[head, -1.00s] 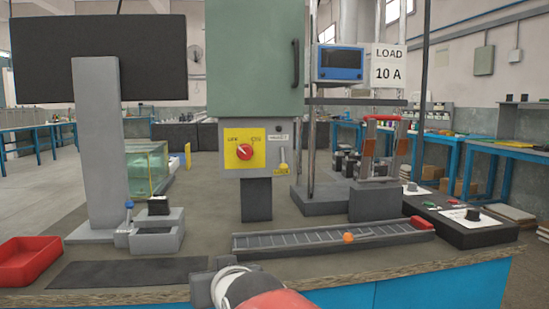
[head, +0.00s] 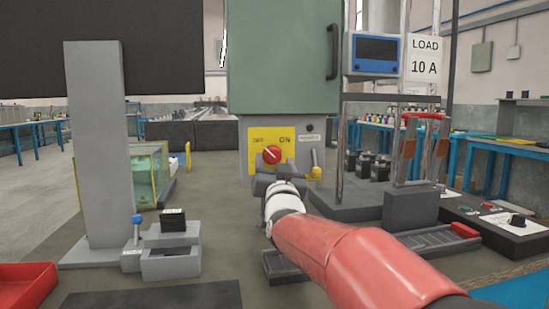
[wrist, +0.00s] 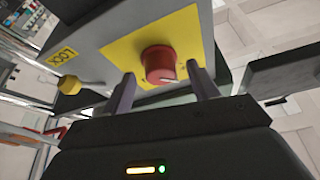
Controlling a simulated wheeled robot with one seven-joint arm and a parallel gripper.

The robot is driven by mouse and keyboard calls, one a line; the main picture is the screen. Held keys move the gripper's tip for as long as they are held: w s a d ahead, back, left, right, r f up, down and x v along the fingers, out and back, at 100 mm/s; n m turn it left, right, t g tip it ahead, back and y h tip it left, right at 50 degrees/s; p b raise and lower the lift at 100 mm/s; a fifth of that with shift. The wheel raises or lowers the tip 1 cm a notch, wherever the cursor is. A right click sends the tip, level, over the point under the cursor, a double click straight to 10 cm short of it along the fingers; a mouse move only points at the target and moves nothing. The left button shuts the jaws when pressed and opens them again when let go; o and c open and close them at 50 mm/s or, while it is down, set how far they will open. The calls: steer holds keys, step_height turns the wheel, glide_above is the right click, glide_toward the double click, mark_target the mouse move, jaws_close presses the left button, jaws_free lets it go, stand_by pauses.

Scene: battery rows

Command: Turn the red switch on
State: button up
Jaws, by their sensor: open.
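The red switch (head: 272,154) is a round red knob on a yellow plate (head: 254,151) below a green cabinet. The plate reads OFF at left and ON at right. The knob's pale mark appears to lean toward OFF. My gripper (head: 272,168) is just below and in front of the knob, hiding the plate's lower part. In the wrist view the red switch (wrist: 160,63) shows between and beyond the two fingertips of my open gripper (wrist: 164,84). Whether either finger touches it, I cannot tell.
A small lever with a yellow end (head: 314,173) is right of the plate; it also shows in the wrist view (wrist: 69,85). A grey post (head: 97,145) with a dark panel stands left. The green cabinet (head: 282,58) hangs above. A metal stand (head: 410,208) is right.

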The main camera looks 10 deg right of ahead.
steer(key=shift+w+r, duration=0.25)
steer(key=shift+w, duration=0.45)
steer(key=c, duration=1)
